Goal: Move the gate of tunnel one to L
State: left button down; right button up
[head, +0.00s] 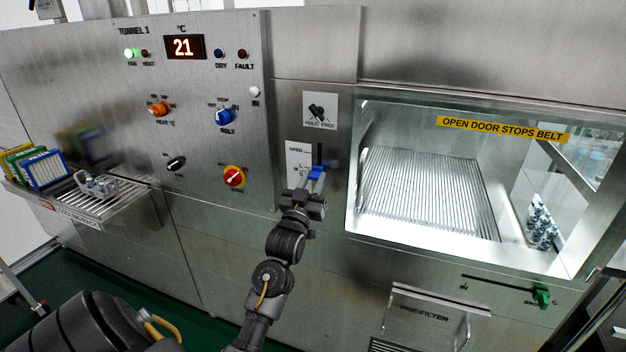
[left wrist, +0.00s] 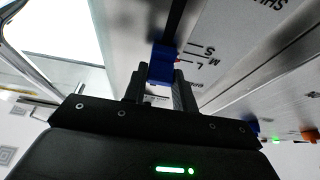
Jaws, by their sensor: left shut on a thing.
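The gate's blue slider handle (head: 317,173) sits in a dark vertical slot on a small white scale plate (head: 298,158) of the steel front, right of the TUNNEL 1 panel. My left gripper (head: 312,186) reaches up to it from below. In the left wrist view the fingers (left wrist: 159,88) are shut on the blue handle (left wrist: 162,65), partly hiding it. A small red pointer on the handle lies close to the marks lettered M and L; S is farther up the picture. The exact mark it meets is hard to tell. My right gripper is not in view.
A HOLD/FREE switch (head: 317,112) sits just above the scale plate. The red-and-yellow knob (head: 234,177) is to the left. The bright belt window (head: 425,195) is to the right, with a green-handled lever (head: 541,296) below it. A rack (head: 110,205) sticks out at left.

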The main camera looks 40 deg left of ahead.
pick_arm(q)
jog(key=shift+r, duration=0.2)
jog(key=c, duration=1.1)
grip_release()
jog(key=b+v, duration=0.3)
jog(key=v, duration=0.8)
jog(key=shift+w, duration=0.1)
jog(key=shift+f, duration=0.1)
